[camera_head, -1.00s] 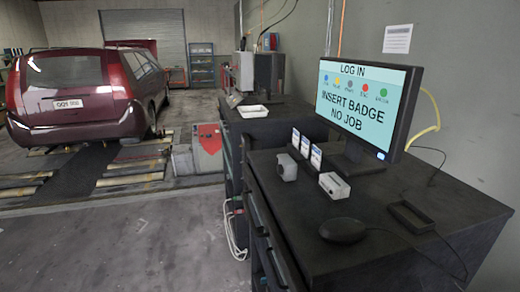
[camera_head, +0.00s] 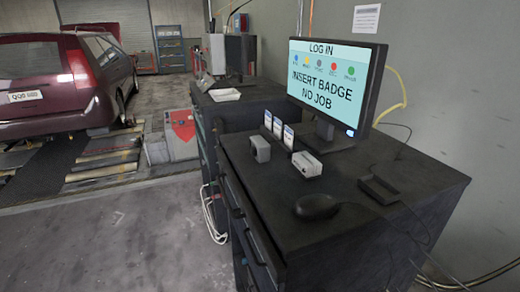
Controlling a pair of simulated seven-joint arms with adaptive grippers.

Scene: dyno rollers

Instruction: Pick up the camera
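Two small grey-white devices stand on the black cabinet (camera_head: 345,205) in front of the monitor. One is a grey upright block (camera_head: 260,149) at the left. The other is a pale box (camera_head: 306,165) lying a little to its right. Either may be the camera; at this size I cannot tell which. Neither of my grippers is in view.
A monitor (camera_head: 330,84) reads "INSERT BADGE NO JOB". Several badge cards (camera_head: 278,128) stand before it. A black mouse (camera_head: 317,206) and a dark tray-like holder (camera_head: 379,190) lie nearer. A white tray (camera_head: 225,95) sits on the farther cabinet. A red car (camera_head: 60,85) is at left.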

